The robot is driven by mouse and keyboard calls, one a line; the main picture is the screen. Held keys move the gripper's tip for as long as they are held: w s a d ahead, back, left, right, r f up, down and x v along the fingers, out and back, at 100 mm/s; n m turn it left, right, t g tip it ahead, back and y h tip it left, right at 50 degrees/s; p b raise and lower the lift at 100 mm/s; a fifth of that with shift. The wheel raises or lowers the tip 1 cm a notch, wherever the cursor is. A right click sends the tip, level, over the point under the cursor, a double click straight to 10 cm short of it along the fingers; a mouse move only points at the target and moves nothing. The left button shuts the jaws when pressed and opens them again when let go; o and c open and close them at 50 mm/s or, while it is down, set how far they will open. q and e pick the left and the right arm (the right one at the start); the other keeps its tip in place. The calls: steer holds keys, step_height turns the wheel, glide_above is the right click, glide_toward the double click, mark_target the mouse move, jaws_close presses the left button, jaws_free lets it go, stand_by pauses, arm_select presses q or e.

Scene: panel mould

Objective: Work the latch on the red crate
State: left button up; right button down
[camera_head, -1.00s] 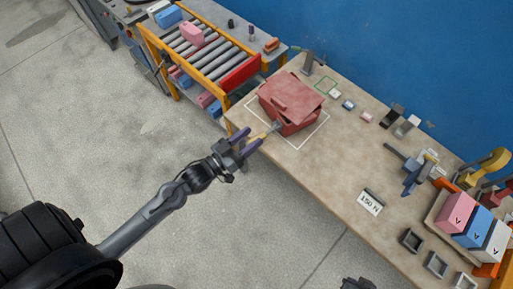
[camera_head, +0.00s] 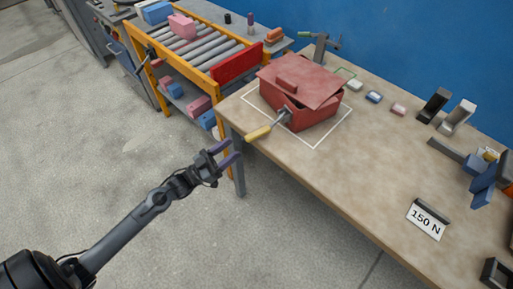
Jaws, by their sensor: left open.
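The red crate (camera_head: 313,112) stands on the wooden bench inside a white outlined square. Its red lid (camera_head: 302,79) lies on top, looking skewed against the box. A latch with a grey metal shaft and a yellow handle (camera_head: 258,133) sticks out from the crate's front left side, toward the bench edge. My left gripper (camera_head: 229,154) is open and empty, with purple fingertips. In the picture it is below and left of the yellow handle, apart from it, off the bench's front edge. My right gripper is not in view.
The bench (camera_head: 340,175) carries a "150 N" sign (camera_head: 427,219) and several small blocks. A clamp-like tool (camera_head: 320,45) stands behind the crate. A roller conveyor (camera_head: 205,47) with a yellow frame is at the upper left. The floor left of the bench is clear.

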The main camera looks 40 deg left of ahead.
mark_target(261, 130)
arm_select(q)
steer(key=b+x, duration=0.1)
steer(key=x, duration=0.2)
steer(key=f+b+x, duration=0.1)
steer(key=x, duration=0.3)
steer(key=f+b+x, duration=0.1)
steer(key=b+x, duration=0.1)
steer(key=x, duration=0.1)
steer(key=shift+w+d+r, duration=0.15)
steer(key=shift+w+d, duration=0.1)
steer(key=shift+w, duration=0.25)
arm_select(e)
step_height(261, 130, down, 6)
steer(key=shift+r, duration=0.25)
arm_select(q)
steer(key=shift+c, duration=0.5)
jaws_close()
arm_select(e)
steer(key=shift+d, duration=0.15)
